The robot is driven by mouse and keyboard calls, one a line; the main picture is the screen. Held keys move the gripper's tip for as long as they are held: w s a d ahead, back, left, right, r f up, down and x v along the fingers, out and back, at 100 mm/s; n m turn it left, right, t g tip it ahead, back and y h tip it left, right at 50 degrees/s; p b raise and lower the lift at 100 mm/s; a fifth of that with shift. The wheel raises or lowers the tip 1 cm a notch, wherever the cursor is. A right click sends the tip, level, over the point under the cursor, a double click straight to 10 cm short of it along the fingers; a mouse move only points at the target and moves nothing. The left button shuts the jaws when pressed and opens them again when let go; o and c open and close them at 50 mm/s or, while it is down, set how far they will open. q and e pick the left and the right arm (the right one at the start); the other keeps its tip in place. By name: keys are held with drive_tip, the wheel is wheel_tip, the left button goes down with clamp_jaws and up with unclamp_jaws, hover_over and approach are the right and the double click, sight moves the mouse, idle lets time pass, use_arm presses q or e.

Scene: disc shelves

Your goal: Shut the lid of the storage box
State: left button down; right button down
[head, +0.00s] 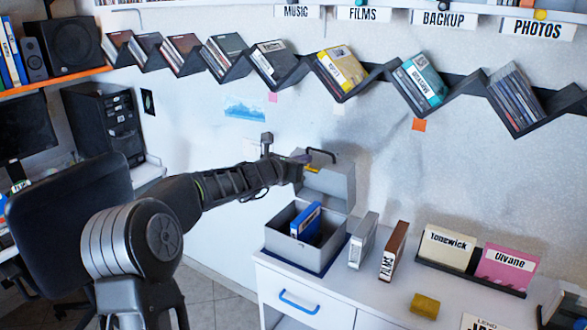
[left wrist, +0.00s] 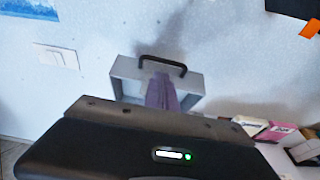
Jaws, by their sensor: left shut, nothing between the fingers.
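The grey storage box (head: 287,248) stands on the white cabinet, with its lid (head: 338,188) raised upright at the back. A blue case (head: 306,221) is inside the box. The lid has a dark handle (head: 322,155); lid and handle also show in the left wrist view (left wrist: 125,72). My left gripper (head: 303,159) is shut and empty, beside the upper left part of the lid. In the wrist view its purple fingers (left wrist: 162,92) overlap the lid below the handle; I cannot tell whether they touch it. My right gripper is not in view.
A grey case (head: 362,240) and a brown case (head: 393,250) stand right of the box. A dark rack holds cream (head: 446,248) and pink (head: 506,268) cases. A yellow block (head: 425,305) lies in front. A zigzag shelf (head: 380,75) runs along the wall above.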

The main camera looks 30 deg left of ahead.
use_arm(q)
drive_tip(key=shift+w+r, duration=0.15)
drive_tip(key=shift+w, duration=0.4)
drive_tip(key=shift+w+r, duration=0.15)
drive_tip(key=shift+w, duration=0.35)
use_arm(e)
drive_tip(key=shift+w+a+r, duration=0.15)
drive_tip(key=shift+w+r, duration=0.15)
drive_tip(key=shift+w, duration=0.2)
